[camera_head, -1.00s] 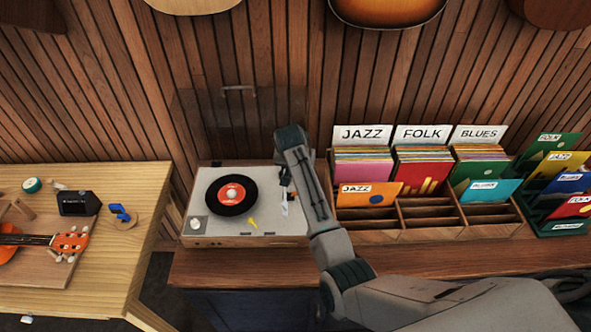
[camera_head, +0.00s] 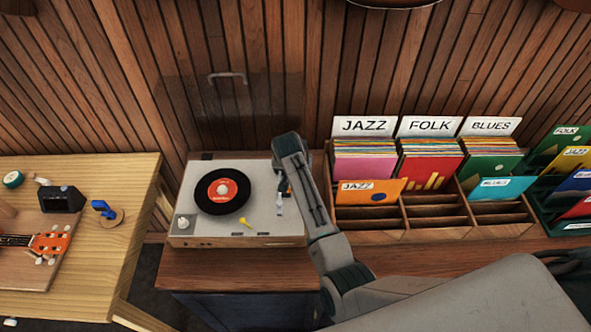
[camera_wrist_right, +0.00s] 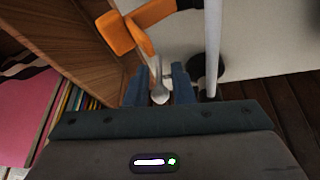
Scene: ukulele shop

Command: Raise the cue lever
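The turntable (camera_head: 257,208) is a light grey deck with a black record with a red label (camera_head: 221,191). Its tonearm (camera_head: 280,203) is at the right side, partly hidden by my right arm; in the right wrist view a pale tube (camera_wrist_right: 212,45), apparently the tonearm, runs upright. A thin silvery lever with a rounded end (camera_wrist_right: 160,93), seemingly the cue lever, lies between my right fingers. My right gripper (camera_wrist_right: 159,88) is open around it, with a gap on each side; contact cannot be told. An orange bracket-like part (camera_wrist_right: 125,35) is just beyond. My left gripper is out of view.
A record bin (camera_head: 400,222) with Jazz, Folk and Blues dividers stands close to the right of the turntable. A clear lid with a handle (camera_head: 227,76) stands up behind the deck. A wooden workbench (camera_head: 110,255) with a ukulele (camera_head: 50,243) is at the left.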

